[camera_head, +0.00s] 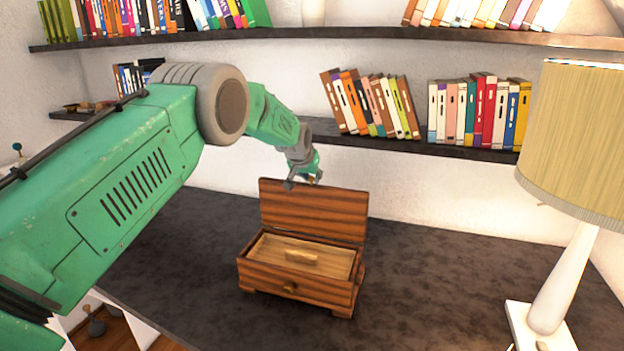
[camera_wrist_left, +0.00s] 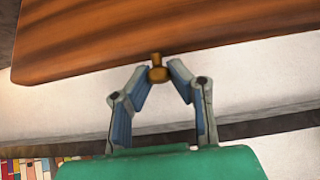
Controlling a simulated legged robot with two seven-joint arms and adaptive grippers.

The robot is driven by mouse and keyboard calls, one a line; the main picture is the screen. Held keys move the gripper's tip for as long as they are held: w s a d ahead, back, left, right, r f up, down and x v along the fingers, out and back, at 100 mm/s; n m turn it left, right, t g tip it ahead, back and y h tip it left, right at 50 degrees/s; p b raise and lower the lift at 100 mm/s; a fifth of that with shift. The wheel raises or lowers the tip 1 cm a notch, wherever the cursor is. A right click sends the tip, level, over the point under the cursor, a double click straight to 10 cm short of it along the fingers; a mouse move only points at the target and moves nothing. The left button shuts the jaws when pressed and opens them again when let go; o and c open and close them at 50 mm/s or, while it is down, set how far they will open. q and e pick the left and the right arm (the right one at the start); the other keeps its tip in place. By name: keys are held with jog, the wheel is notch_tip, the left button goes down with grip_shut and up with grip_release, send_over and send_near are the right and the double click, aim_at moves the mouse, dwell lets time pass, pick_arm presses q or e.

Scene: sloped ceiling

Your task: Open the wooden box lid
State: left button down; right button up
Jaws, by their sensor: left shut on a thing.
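The wooden box (camera_head: 300,284) sits on the dark table, with a small knob on its front. Its striped lid (camera_head: 322,212) stands raised, roughly upright, at the back of the box. Inside the box shows a lighter inner panel (camera_head: 268,247) with a small handle. My left gripper (camera_head: 303,182) is at the lid's upper edge. In the left wrist view its fingers (camera_wrist_left: 160,76) are closed around a small brass knob (camera_wrist_left: 157,66) at the lid's edge, and the lid (camera_wrist_left: 120,35) fills the top of that view. My right gripper is not in view.
A lamp (camera_head: 580,140) with a white base stands on the right of the table. Shelves of books (camera_head: 372,104) line the wall behind the box. The dark table top (camera_head: 440,270) is clear between box and lamp.

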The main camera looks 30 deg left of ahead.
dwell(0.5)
pick_arm(q)
jog(key=c, duration=1.4)
grip_release()
jog(key=shift+c, duration=0.2)
jog(key=shift+s+r, duration=0.15)
jog(key=shift+d+r, duration=0.1)
jog(key=v, duration=1.1)
jog(key=shift+s+r, duration=0.2)
jog(key=shift+s, duration=0.1)
